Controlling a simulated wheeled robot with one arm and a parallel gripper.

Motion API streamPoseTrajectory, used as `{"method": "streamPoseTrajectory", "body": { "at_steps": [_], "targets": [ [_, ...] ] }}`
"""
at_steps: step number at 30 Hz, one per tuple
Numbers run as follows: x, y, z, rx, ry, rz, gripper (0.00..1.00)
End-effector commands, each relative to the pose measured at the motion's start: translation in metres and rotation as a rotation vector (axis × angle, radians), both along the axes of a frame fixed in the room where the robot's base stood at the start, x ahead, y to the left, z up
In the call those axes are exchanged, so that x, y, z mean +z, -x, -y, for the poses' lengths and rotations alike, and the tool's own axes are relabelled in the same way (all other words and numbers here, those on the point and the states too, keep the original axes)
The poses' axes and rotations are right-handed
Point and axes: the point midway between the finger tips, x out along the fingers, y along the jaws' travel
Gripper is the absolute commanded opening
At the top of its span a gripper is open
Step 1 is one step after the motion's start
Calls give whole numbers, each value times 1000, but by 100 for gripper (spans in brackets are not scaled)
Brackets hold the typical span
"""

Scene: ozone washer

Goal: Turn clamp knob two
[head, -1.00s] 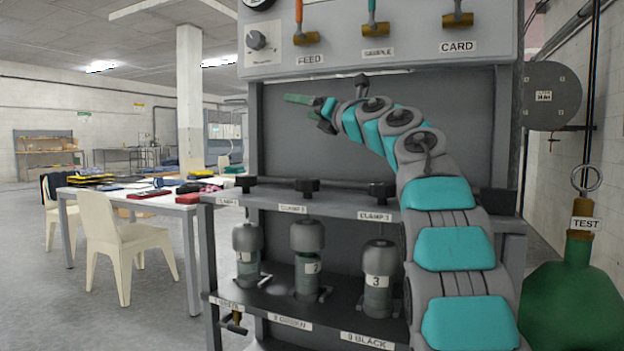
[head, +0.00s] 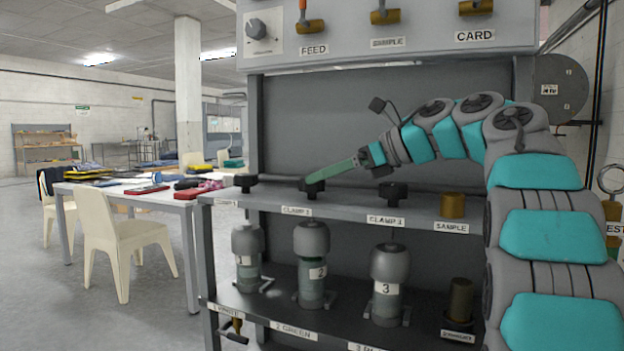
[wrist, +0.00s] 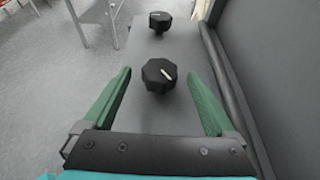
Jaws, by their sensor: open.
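The clamp two knob (head: 314,188) is the middle of three black knobs on the shelf, above its clamp label. My gripper (head: 308,180) reaches in from the right, and its green fingers overlap this knob in the head view. In the wrist view the gripper (wrist: 159,76) is open, with one finger on each side of the near black knob (wrist: 160,75). This knob has a white pointer line aimed at the upper left to lower right. Gaps show on both sides, and I cannot tell how low the fingertips sit around it.
The clamp one knob (head: 245,183) stands to the left and also shows farther off in the wrist view (wrist: 160,21). The clamp three knob (head: 393,191) and a brass cylinder (head: 453,205) stand to the right. A grey back panel (wrist: 262,70) runs along the shelf.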

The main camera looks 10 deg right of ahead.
Motion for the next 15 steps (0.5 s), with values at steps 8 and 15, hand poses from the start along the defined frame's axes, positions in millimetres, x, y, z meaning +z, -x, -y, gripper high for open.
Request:
{"method": "streamPoseTrajectory", "body": {
  "at_steps": [8, 15],
  "targets": [
    [-13, -20, -26, 0, -3, -1, 91],
    [-17, -24, -30, -1, -2, -1, 91]
  ]
}}
